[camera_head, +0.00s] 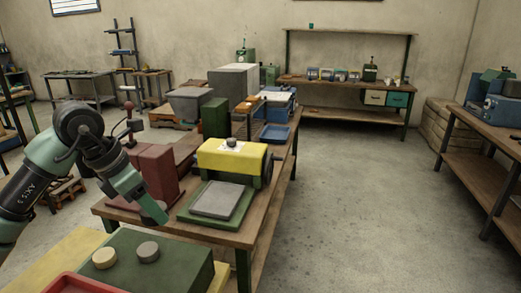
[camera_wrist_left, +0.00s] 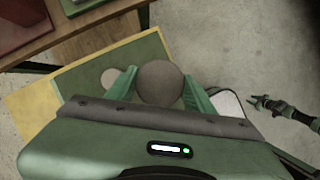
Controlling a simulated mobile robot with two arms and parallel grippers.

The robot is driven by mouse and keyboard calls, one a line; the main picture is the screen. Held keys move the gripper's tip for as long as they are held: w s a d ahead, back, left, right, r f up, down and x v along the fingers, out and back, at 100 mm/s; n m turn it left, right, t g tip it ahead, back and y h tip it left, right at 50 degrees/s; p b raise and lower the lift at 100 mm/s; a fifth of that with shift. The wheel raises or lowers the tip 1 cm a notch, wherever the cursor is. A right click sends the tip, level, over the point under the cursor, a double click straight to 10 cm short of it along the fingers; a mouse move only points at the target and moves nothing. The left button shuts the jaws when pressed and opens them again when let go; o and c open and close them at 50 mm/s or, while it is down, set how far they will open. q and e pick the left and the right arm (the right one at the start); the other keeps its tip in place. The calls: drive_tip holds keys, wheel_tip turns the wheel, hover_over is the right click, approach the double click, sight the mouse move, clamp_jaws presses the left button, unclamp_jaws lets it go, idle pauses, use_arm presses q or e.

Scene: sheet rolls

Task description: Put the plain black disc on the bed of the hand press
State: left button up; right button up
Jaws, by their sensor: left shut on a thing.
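My left gripper (camera_head: 150,206) is shut on a plain dark disc (camera_head: 154,213), held in the air over the front of the wooden workbench. In the left wrist view the disc (camera_wrist_left: 160,83) sits between the two green fingers. A yellow-topped machine (camera_head: 232,156) with a side crank stands on the bench, with a flat grey plate (camera_head: 216,200) on a green base before it. A dark red machine (camera_head: 150,172) stands left of it, behind the held disc. I cannot tell for sure which is the hand press. My right gripper (camera_wrist_left: 258,102) looks open and empty, away to the right.
A tan disc (camera_head: 104,258) and a grey disc (camera_head: 148,251) rest on a green box top (camera_head: 180,262) in front, beside a red tray (camera_head: 80,284). Grey and green blocks and a blue tray (camera_head: 273,134) stand farther back. The floor right of the bench is clear.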

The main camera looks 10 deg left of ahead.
use_arm(q)
drive_tip(key=s+d+f+m+g, duration=0.1)
drive_tip(key=s+d+f+m, duration=0.1)
drive_tip(key=m, duration=0.2)
drive_tip(key=s+d+f+m+g+h, duration=0.1)
drive_tip(key=d+f+m+g, duration=0.1)
drive_tip(key=m, duration=0.3)
drive_tip(key=s+d+f+m+g, duration=0.1)
drive_tip(key=s+d+f+m, duration=0.1)
drive_tip(key=d+f+m, duration=0.2)
drive_tip(key=shift+s+d+f+m+g+h, duration=0.2)
drive_tip(key=shift+s+f+m+g+h, duration=0.1)
drive_tip(key=shift+s+m+g, duration=0.1)
drive_tip(key=shift+s+d+f+m+g+y, duration=0.65)
drive_tip(key=shift+s+f+m, duration=0.65)
drive_tip(key=shift+m, duration=1.15)
drive_tip(key=shift+s+d+f+m+g+y, duration=0.4)
drive_tip(key=shift+s+d+f+m+y, duration=0.45)
drive_tip(key=shift+s+m, duration=1.3)
drive_tip(key=shift+s+d+f+m+g+y, duration=0.65)
drive_tip(key=shift+s+f+m, duration=0.5)
drive_tip(key=shift+m, duration=1.65)
drive_tip(key=shift+d, duration=0.2)
drive_tip(key=shift+a, duration=0.1)
